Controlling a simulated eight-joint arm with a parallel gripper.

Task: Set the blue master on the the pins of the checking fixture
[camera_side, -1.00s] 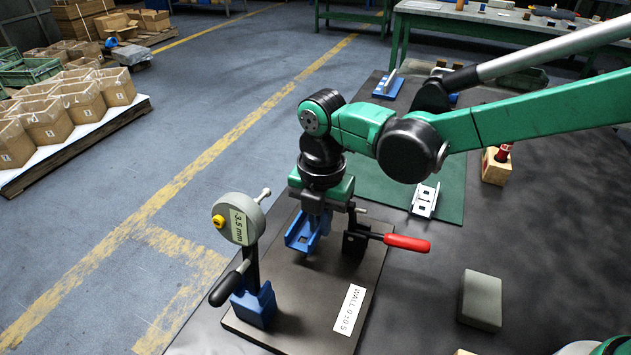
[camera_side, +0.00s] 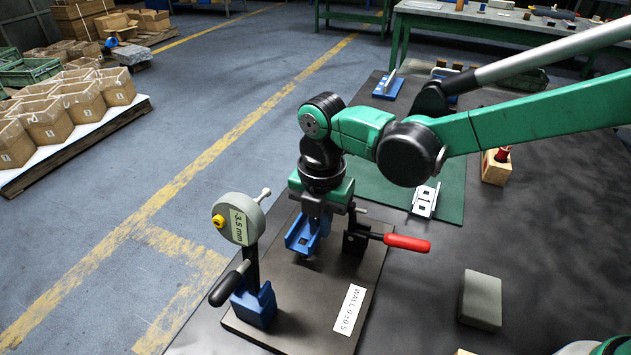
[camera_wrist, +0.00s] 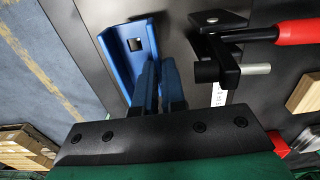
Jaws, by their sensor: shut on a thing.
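The blue master (camera_side: 299,238) is a bent channel-shaped part with a square window; it also shows in the wrist view (camera_wrist: 122,62). My gripper (camera_side: 317,222) points down and is shut on one wall of the master. The fingers (camera_wrist: 160,88) hide part of that wall. The master is over the checking fixture's dark base plate (camera_side: 310,300), between the dial gauge (camera_side: 240,220) and the red-handled clamp (camera_side: 400,242). The pins are hidden beneath the master and gripper. I cannot tell whether the master touches them.
A pale channel part (camera_side: 425,200) lies on the green mat (camera_side: 455,190) behind the clamp. A grey block (camera_side: 480,300) stands to the right of the fixture. A wooden block with a red top (camera_side: 496,167) is farther back. The dark table between is clear.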

